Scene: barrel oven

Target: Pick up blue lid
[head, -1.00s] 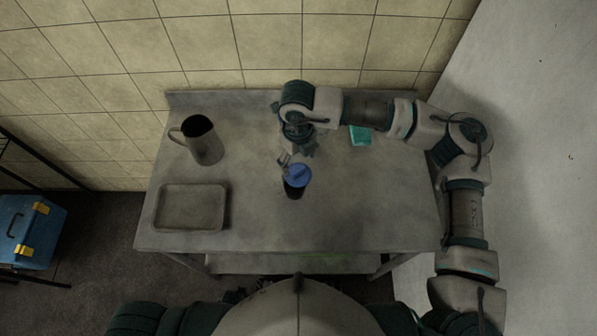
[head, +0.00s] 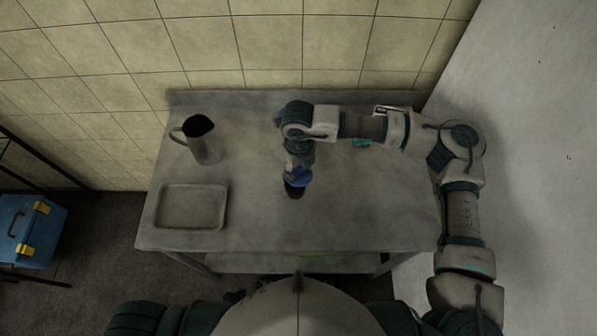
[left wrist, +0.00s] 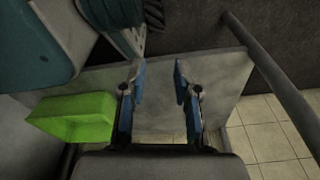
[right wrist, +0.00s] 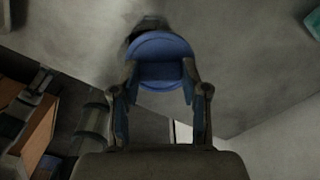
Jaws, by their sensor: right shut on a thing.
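The blue lid (head: 301,181) is on top of a dark container (head: 293,190) near the middle of the metal table. My right gripper (head: 297,170) comes down on it from behind and partly hides it. In the right wrist view the lid (right wrist: 160,62) sits between the two fingers (right wrist: 160,76), which are shut on its sides. Part of the dark container shows behind the lid there. My left gripper (left wrist: 158,72) is open and empty in the left wrist view. It is not seen in the head view.
A metal jug (head: 203,140) and a shallow tray (head: 190,207) stand on the left of the table (head: 370,215). A teal item (head: 361,142) lies partly under my right arm. A green bin (left wrist: 72,118) is near my left gripper. The table's front right is clear.

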